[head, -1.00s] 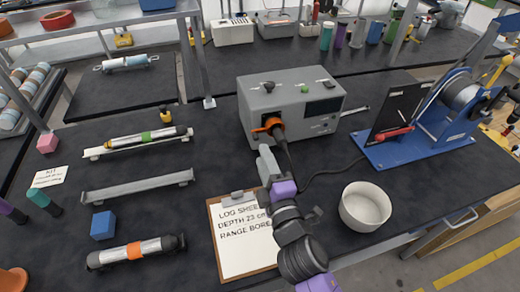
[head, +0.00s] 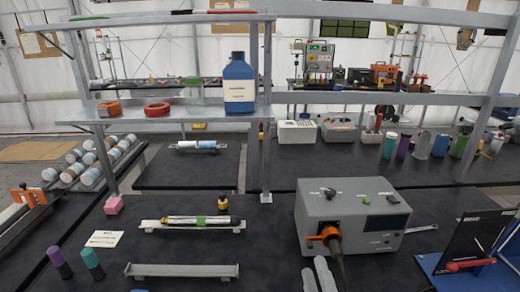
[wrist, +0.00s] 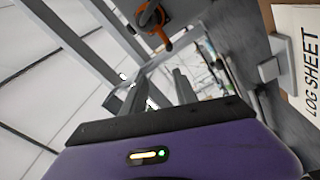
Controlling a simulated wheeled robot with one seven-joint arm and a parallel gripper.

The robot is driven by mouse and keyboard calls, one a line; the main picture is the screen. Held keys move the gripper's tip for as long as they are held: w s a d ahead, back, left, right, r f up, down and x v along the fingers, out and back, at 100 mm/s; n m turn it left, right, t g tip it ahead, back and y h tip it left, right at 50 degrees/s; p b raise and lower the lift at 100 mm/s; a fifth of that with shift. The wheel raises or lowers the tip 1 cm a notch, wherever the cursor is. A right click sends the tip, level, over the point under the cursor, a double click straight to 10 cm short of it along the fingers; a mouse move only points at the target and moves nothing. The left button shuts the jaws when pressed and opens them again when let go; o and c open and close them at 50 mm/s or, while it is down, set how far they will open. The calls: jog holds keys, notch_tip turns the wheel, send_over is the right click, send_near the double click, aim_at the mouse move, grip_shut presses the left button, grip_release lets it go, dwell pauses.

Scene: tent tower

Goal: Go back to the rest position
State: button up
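My gripper (head: 319,276) shows at the bottom of the head view, in front of the grey instrument box (head: 352,215). Its two grey fingers point up, and nothing shows between them. In the wrist view the fingers (wrist: 158,92) stand apart with an empty gap, above the purple gripper body. The box has an orange fitting (head: 325,238) with a black cable hanging from it. The orange fitting also shows in the wrist view (wrist: 155,22). The rest of my arm is out of the head view.
A log sheet (wrist: 304,55) shows at the right of the wrist view. Left of the box are an empty grey rack (head: 182,271) and a rack with a tube (head: 200,222). A blue stand with a black panel (head: 470,245) is at the right. A shelf (head: 175,112) stands behind.

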jog(key=s+d+f+m+g, duration=0.1)
jog(key=s+m, duration=0.3)
jog(key=s, duration=0.8)
jog(key=s+d+f+m+g, duration=0.1)
jog(key=s+m, duration=0.4)
jog(key=s, duration=0.7)
jog(key=s+d+f+m+g+h, duration=0.1)
jog(key=s+d+m, duration=0.3)
jog(key=s, duration=0.8)
jog(key=shift+s+d+f+m+g, duration=0.35)
jog(key=shift+d+f+g, duration=0.2)
jog(key=shift+g, duration=0.25)
